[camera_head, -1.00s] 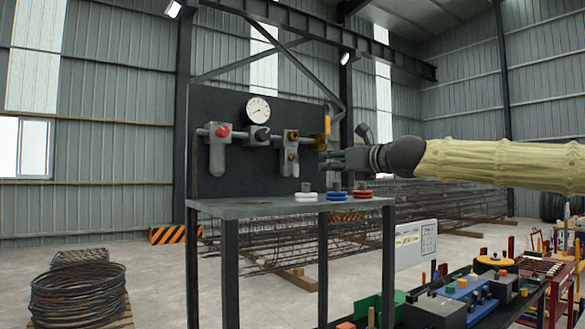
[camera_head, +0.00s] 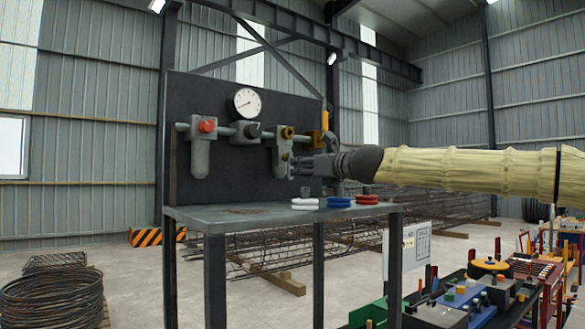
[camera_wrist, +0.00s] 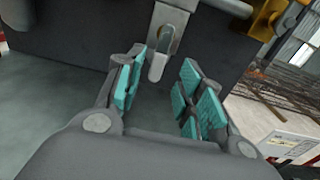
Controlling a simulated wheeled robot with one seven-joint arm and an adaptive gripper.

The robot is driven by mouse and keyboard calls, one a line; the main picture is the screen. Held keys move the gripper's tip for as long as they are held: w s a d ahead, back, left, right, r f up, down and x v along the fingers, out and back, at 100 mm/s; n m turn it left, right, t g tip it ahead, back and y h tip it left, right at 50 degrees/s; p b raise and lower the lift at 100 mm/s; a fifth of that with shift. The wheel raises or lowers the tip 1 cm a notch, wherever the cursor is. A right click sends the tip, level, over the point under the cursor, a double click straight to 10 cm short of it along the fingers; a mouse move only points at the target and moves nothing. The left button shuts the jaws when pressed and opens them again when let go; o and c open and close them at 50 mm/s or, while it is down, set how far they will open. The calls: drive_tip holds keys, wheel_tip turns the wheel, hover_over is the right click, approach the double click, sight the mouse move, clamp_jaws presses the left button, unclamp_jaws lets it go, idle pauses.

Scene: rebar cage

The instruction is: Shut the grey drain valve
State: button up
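The third unit (camera_head: 279,158) on the panel's pipe run has a grey body with brass fittings. In the wrist view its lower part (camera_wrist: 172,18) shows a small brass fitting and a light grey lever (camera_wrist: 157,66) hanging down, slightly slanted; I take this lever to be the grey drain valve. My gripper (camera_wrist: 162,84) is open, with teal pads spread to the left and right of the lever's lower end. I cannot tell whether a pad touches it. In the head view my gripper (camera_head: 302,166) reaches in from the right, just beside the unit's lower end, partly hiding it.
A yellow valve handle (camera_head: 325,121) is close above my gripper. The bench top (camera_head: 235,213) lies below, with white rings (camera_head: 305,204), blue rings (camera_head: 339,202) and red rings (camera_head: 366,200). A gauge (camera_head: 246,103) and a red-knobbed regulator (camera_head: 207,126) are further left.

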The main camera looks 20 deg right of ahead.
sight(291, 167)
drive_tip(key=shift+x, duration=0.9)
drive_tip(key=shift+p+x, duration=0.5)
drive_tip(key=shift+x, duration=1.2)
drive_tip(key=shift+r, duration=0.15)
drive_tip(key=shift+c, duration=0.3)
clamp_jaws()
